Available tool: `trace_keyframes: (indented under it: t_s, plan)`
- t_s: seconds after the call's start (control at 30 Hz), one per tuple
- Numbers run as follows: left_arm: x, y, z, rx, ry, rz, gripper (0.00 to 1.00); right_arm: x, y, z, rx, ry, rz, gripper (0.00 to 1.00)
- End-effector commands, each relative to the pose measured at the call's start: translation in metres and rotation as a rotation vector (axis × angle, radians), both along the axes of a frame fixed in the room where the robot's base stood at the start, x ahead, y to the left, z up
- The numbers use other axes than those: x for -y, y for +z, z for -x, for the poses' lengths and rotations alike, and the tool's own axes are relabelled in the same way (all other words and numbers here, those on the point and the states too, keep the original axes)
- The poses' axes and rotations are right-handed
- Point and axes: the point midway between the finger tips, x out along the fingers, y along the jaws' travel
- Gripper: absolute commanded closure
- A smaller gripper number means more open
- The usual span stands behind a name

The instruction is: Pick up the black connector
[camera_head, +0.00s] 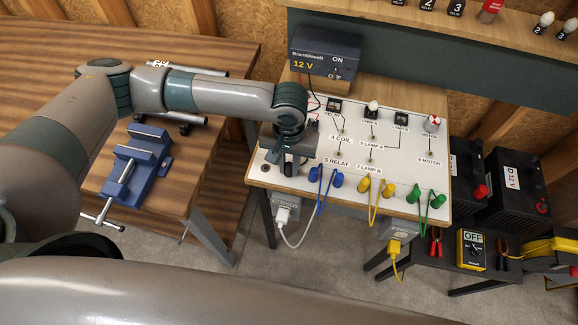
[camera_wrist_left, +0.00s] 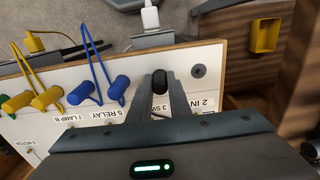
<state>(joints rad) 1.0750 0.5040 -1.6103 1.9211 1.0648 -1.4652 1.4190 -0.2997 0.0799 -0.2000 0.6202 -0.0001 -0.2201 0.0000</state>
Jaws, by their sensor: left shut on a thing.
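The black connector (camera_wrist_left: 159,82) shows in the left wrist view as a small dark rounded piece between two grey fingers. My left gripper (camera_wrist_left: 160,92) is shut on it, over the near edge of the white circuit board (camera_wrist_left: 72,98). In the head view my left gripper (camera_head: 288,168) hangs over the front left corner of the board (camera_head: 345,171), left of the blue plugs. The connector cannot be made out clearly there, and I cannot tell whether it still touches the board. My right gripper is not in view.
Blue (camera_head: 318,173), yellow (camera_head: 375,190) and green (camera_head: 424,199) cabled plugs stand along the board's front edge. A 12 V supply (camera_head: 325,53) is behind. A blue vise (camera_head: 137,163) sits on the wooden bench at left. Black batteries (camera_head: 510,185) are at right.

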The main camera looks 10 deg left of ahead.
Motion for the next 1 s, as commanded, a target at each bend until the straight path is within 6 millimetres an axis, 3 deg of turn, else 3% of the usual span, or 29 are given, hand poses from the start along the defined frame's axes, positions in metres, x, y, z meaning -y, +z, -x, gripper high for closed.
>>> trace_keyframes:
  t_s: [0.33, 0.57, 1.0]
  plan:
    - [0.0, 0.008, 0.0, 0.001, 0.0, 0.001, 1.0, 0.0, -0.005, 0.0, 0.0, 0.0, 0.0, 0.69]
    - [0.001, 0.038, -0.001, 0.004, -0.002, 0.003, 1.0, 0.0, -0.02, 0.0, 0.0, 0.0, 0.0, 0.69]
    - [0.079, 0.087, 0.028, 0.003, -0.006, 0.003, 1.0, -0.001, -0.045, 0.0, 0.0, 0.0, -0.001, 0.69]
